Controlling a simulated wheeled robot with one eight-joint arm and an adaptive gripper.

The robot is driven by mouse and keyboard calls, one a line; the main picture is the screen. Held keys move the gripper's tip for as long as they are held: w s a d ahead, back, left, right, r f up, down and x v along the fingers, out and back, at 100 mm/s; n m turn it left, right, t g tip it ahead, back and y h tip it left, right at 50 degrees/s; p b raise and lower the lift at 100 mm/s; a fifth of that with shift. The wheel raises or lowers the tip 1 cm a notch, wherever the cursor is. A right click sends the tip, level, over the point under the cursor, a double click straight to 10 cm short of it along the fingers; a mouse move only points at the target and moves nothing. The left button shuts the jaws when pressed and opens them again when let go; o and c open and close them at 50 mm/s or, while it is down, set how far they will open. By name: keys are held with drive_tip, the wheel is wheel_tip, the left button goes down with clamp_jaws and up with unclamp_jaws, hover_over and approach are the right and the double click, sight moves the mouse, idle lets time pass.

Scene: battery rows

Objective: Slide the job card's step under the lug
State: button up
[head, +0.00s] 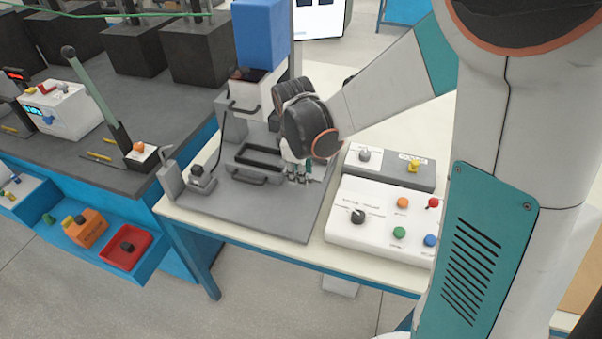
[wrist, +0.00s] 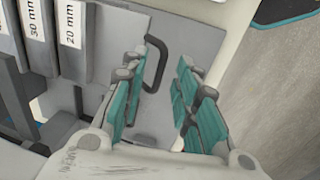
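In the wrist view, grey step blocks stand side by side, one labelled 30 mm (wrist: 35,40) and one labelled 20 mm (wrist: 72,45). A dark bar handle (wrist: 161,62) on a grey surface shows beyond my fingertips. My gripper (wrist: 160,85) has its teal-padded fingers well apart, with nothing held between them. In the head view my gripper (head: 299,174) points down low over the right part of the grey fixture plate (head: 265,218), right of dark handles (head: 260,155). The wrist hides part of the fixture. I cannot make out the lug or the job card.
A blue column (head: 260,35) stands behind the fixture. A white button panel (head: 375,222) and a grey switch box (head: 388,168) are close on the right. A black-knobbed device (head: 202,180) sits left. The plate's front is clear.

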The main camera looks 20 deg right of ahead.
wheel_tip(320, 180, up, 11)
drive_tip(key=s+a, duration=0.1)
drive_tip(key=shift+s+f, duration=0.2)
drive_tip(key=shift+s, duration=0.2)
drive_tip(key=s+d+r+m+t, duration=0.1)
drive_tip(key=s+m+t, duration=0.1)
drive_tip(key=s+m, duration=0.3)
drive_tip(key=s+d+r+m+t+y, duration=0.1)
drive_tip(key=s+d+m+t, duration=0.1)
drive_tip(key=s+m, duration=0.4)
drive_tip(key=s+t, duration=0.1)
drive_tip(key=s, duration=0.4)
drive_tip(key=shift+s+r+t, duration=0.3)
drive_tip(key=shift+s+r, duration=0.05)
